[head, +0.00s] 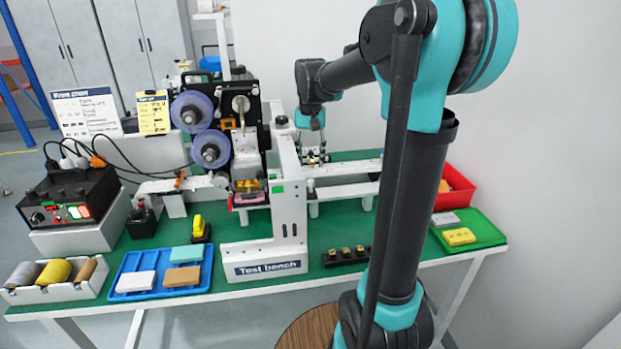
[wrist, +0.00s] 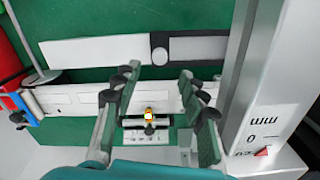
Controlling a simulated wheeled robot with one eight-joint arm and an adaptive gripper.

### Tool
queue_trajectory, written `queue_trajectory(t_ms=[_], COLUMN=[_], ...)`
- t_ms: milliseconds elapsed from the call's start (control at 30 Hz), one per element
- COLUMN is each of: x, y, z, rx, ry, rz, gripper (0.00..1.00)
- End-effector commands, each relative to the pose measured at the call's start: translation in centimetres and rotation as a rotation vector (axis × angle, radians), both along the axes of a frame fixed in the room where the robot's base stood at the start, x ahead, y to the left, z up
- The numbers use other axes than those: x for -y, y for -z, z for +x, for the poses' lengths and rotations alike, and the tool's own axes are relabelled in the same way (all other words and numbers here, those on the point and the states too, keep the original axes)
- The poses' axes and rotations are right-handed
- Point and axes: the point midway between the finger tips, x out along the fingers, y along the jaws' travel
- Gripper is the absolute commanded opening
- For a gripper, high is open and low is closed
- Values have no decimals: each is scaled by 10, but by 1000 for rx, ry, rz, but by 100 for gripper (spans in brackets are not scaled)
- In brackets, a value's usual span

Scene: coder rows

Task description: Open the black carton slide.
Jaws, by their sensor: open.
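My gripper (wrist: 160,84) is open and empty in the wrist view, its dark-tipped green fingers apart above the white rail of the bench. In the head view my gripper (head: 314,150) hangs behind the white upright of the test bench. A small fixture with an orange-yellow knob (wrist: 149,114) sits between and below the fingers. I cannot tell for sure which part is the black carton slide. My arm hides part of the bench in the head view.
The white upright with a scale (wrist: 268,90) stands close right of the fingers. The printer rollers (head: 211,149) are left of it. A red bin (head: 457,190) and green tray (head: 484,233) are at the right. A blue tray (head: 125,265) lies at the front left.

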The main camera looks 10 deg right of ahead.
Motion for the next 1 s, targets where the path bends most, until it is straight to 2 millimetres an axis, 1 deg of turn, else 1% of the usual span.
queue_trajectory(t_ms=[33,200,300,400,600,833,1000], x=[0,0,0,0,0,0,0], y=[11,41,55,65,73,73,73], z=[0,0,0,0,0,0,0], rx=[0,0,0,0,0,0,0], ry=[0,0,0,0,0,0,0], rz=[0,0,0,0,0,0,0], gripper=[42,42,42,42,42,42,21])
